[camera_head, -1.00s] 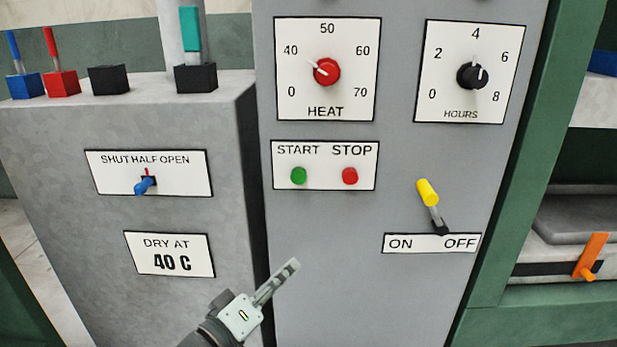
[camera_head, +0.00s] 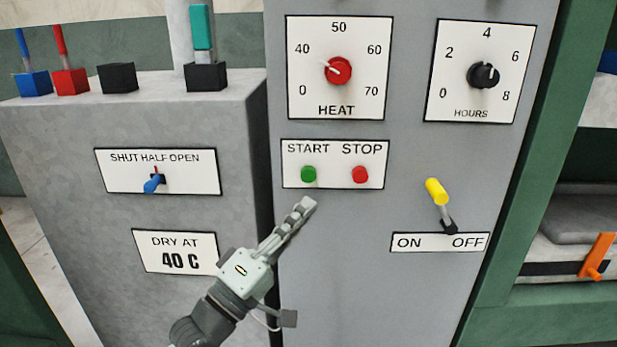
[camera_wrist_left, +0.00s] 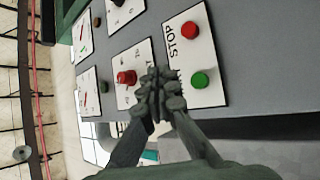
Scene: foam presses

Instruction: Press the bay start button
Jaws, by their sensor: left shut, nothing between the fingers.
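The green START button (camera_head: 308,174) sits on a white plate (camera_head: 333,184) on the grey panel, left of the red STOP button (camera_head: 360,174). In the left wrist view the green button (camera_wrist_left: 200,80) and the red button (camera_wrist_left: 190,30) both show. My left gripper (camera_head: 306,204) is shut and empty. Its fingertips appear just below the START button in the head view, pointing up and right. In the left wrist view its closed fingertips (camera_wrist_left: 160,92) are beside the green button and hide part of the START lettering. I see no contact with the button. My right gripper is not in view.
Above the buttons are a red HEAT knob (camera_head: 338,70) and a black HOURS knob (camera_head: 483,75). A yellow-tipped ON/OFF lever (camera_head: 438,192) stands to the right, tilted toward the upper left. A blue-handled switch (camera_head: 154,183) and a DRY AT 40 C sign (camera_head: 176,252) are at left.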

